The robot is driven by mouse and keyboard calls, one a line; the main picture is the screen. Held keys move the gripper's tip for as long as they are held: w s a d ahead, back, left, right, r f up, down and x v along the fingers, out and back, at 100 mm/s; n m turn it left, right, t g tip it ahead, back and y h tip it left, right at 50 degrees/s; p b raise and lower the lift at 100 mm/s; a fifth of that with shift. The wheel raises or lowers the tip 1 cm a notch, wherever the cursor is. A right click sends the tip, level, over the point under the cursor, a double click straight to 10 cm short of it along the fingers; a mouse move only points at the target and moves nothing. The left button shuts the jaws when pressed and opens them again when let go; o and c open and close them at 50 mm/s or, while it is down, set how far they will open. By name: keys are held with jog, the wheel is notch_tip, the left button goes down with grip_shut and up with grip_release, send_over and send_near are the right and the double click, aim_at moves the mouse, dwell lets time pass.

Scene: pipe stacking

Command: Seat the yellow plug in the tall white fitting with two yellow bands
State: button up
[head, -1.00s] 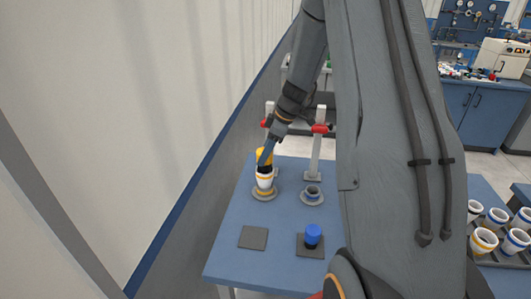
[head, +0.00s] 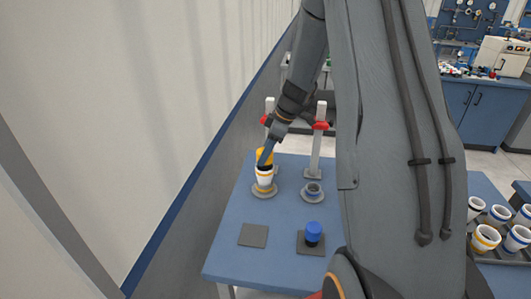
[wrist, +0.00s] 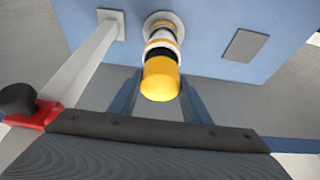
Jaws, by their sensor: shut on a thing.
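The yellow plug (head: 265,155) is upright with a black lower part, in line with the white fitting (head: 264,180) just below it. It also shows in the wrist view (wrist: 160,78), with the black part between its yellow top and the fitting (wrist: 162,42). The fitting stands on a round grey base at the far left of the blue table. My gripper (head: 263,160) is shut on the plug, one finger on each side. The plug's black part meets the fitting's rim; how deep it sits inside is hidden.
A grey round holder (head: 312,191) stands to the right, empty. A blue plug (head: 313,232) stands on a dark pad. A second dark pad (head: 253,235) is bare. A post with a red clamp (head: 320,126) rises behind. Several banded white fittings (head: 486,238) stand in a tray at right.

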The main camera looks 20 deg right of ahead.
jog(key=shift+f+b, duration=0.9)
jog(key=shift+f, duration=0.05)
dwell(0.5)
jog(key=o, duration=1.2)
jog(key=shift+b+v, duration=1.15)
jog(key=shift+v, duration=2.8)
